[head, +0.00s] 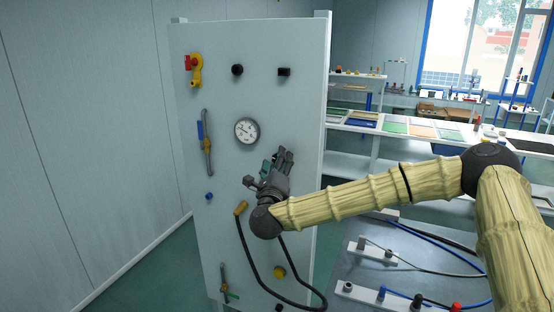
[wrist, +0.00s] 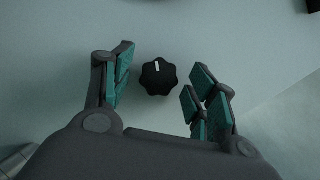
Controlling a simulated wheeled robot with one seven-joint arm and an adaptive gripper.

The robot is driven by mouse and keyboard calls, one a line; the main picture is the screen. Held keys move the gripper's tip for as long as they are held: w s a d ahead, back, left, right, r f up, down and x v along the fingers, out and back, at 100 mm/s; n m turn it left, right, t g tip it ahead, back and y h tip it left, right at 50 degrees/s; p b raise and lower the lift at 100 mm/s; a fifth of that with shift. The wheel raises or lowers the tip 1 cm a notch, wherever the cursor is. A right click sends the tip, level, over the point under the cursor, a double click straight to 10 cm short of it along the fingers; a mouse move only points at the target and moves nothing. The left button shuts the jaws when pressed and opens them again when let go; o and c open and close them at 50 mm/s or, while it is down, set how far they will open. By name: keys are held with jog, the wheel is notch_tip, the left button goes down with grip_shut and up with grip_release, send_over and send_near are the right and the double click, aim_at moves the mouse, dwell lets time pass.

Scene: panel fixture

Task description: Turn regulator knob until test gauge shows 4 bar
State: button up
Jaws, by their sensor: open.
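The test gauge (head: 246,131) is a round white dial with a dark rim on the upright panel; its reading is too small to tell. A black lobed knob with a white mark (wrist: 158,77) sits on the panel in the wrist view. The white mark points nearly straight up. My gripper (wrist: 160,85) is open, with teal-padded fingers on the left and right of the knob and not touching it. In the head view my gripper (head: 279,163) is in front of the panel, below and right of the gauge, and hides the knob.
A black hose (head: 245,262) hangs below my gripper. A grey table (head: 345,275) with fittings stands right.

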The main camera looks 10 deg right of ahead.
jog(key=shift+w, duration=0.15)
jog(key=shift+c, duration=0.2)
jog(key=c, duration=1)
jog(key=shift+n, duration=0.4)
